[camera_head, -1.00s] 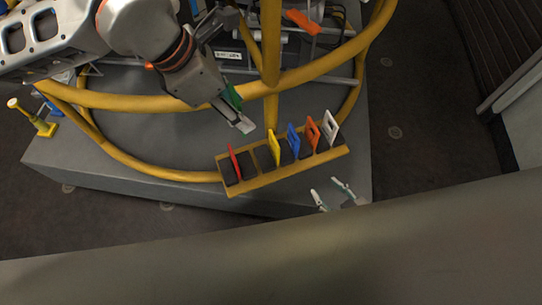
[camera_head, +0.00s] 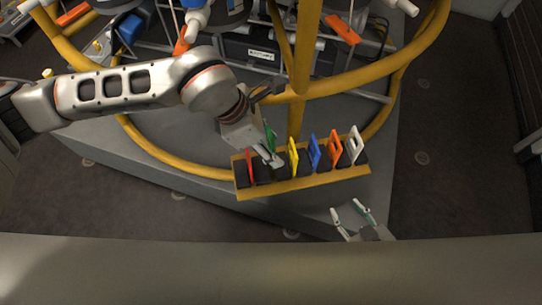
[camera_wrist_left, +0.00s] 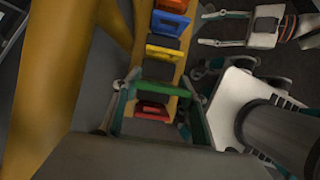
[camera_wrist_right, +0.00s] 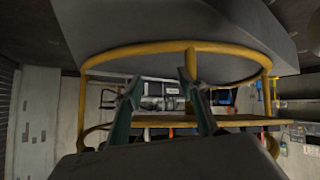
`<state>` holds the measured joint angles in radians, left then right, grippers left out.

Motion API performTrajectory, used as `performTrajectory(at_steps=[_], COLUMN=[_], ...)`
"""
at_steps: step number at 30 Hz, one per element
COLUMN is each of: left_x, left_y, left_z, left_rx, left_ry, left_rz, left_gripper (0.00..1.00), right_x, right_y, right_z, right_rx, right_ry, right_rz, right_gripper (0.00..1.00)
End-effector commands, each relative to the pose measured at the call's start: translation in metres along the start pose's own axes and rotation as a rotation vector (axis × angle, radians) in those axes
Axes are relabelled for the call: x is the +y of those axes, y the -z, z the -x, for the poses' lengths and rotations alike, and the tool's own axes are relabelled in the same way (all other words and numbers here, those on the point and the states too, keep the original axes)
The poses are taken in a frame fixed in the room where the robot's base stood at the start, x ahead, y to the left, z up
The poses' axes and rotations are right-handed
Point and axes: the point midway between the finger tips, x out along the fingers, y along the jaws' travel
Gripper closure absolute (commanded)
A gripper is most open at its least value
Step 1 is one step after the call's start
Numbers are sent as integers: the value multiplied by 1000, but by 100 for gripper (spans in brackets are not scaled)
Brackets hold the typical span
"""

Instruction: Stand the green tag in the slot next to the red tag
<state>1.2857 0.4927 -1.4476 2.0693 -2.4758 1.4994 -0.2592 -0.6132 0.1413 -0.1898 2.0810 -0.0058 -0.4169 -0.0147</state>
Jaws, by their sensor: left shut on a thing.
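The green tag (camera_head: 270,137) is held in my left gripper (camera_head: 268,156), over the rack between the red tag (camera_head: 250,163) and the yellow tag (camera_head: 293,156). My left fingers partly cover it, and I cannot tell whether its lower edge is inside a slot. In the left wrist view the green tag (camera_wrist_left: 197,120) is large and close, with the red tag (camera_wrist_left: 152,111) seen beyond it. The yellow rack (camera_head: 300,187) holds the red tag at its left end. My right gripper (camera_head: 352,212) is open and empty, in front of the rack's right part.
Blue (camera_head: 314,153), orange (camera_head: 335,147) and white (camera_head: 355,144) tags stand to the right in the rack. A yellow ring rail and post (camera_head: 298,115) rise close behind the rack. The grey platform (camera_head: 200,150) is clear left of the rack.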

Motion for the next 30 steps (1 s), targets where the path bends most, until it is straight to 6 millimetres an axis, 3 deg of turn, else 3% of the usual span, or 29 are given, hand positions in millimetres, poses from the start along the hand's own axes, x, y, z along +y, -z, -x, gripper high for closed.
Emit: performTrajectory(at_steps=[8, 16, 21, 29, 30], left_x=[0, -1, 0, 0, 0], left_y=[8, 26, 26, 28, 27], left_z=[-18, -58, -60, -62, -62], left_rx=[1, 1, 0, 1, 0], left_ry=[2, 5, -1, -1, -1], left_rz=[1, 2, 0, 0, 0], left_gripper=[72, 72, 72, 72, 47], right_x=[4, 0, 3, 1, 1], right_y=[8, 4, 18, 14, 13], right_z=[-2, -7, -6, -5, -5], right_rx=[18, 18, 42, 34, 32], right_ry=[-2, 5, 1, 4, 4], right_rz=[7, 9, 9, 9, 8], right_gripper=[60, 60, 60, 60, 60])
